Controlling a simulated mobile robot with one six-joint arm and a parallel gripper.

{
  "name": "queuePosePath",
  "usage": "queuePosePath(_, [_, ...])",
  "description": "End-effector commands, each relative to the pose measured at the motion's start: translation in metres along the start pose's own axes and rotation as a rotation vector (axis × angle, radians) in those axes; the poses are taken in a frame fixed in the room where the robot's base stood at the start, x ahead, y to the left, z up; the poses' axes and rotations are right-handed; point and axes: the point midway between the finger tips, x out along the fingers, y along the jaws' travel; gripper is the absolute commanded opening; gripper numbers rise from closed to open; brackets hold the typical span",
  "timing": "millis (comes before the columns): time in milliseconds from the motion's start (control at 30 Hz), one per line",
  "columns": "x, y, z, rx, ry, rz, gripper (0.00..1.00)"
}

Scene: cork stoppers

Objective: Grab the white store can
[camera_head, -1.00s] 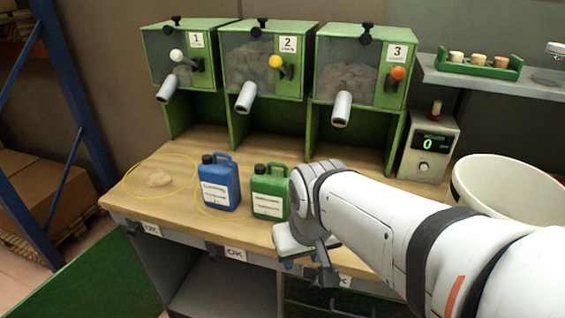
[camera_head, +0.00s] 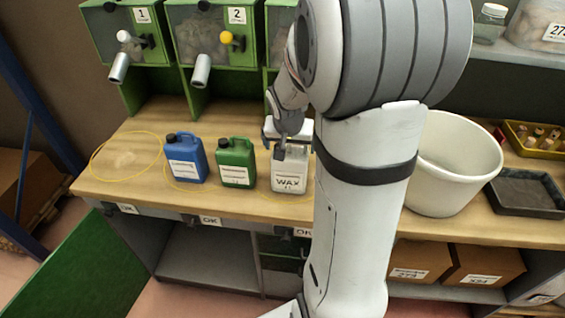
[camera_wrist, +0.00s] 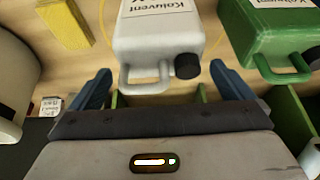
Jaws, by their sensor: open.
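In the wrist view my gripper (camera_wrist: 160,72) is open, with one blue finger on each side. The white can (camera_wrist: 158,32) with its handle and black cap lies ahead, and the handle shows between the fingertips. I cannot tell whether the fingers reach down around the handle or stay above it. Neither finger visibly touches the can.
A blue can (camera_head: 187,158) stands left of the green can. A white bucket (camera_head: 455,165) and a dark tray (camera_head: 525,193) stand on the right. Green dispensers (camera_head: 208,45) line the back. A yellow block (camera_wrist: 65,22) lies near the can in the wrist view.

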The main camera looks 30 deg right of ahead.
Motion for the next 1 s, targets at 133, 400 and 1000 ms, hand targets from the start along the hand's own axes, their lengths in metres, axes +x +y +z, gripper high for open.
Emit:
queuePosePath(133, [0.014,0.000,0.003,0.000,-0.003,0.001,1.00])
queuePosePath(400, [0.050,-0.001,0.007,0.000,-0.003,0.001,1.00])
queuePosePath(1000, [0.056,-0.001,0.006,0.002,0.000,0.000,0.79])
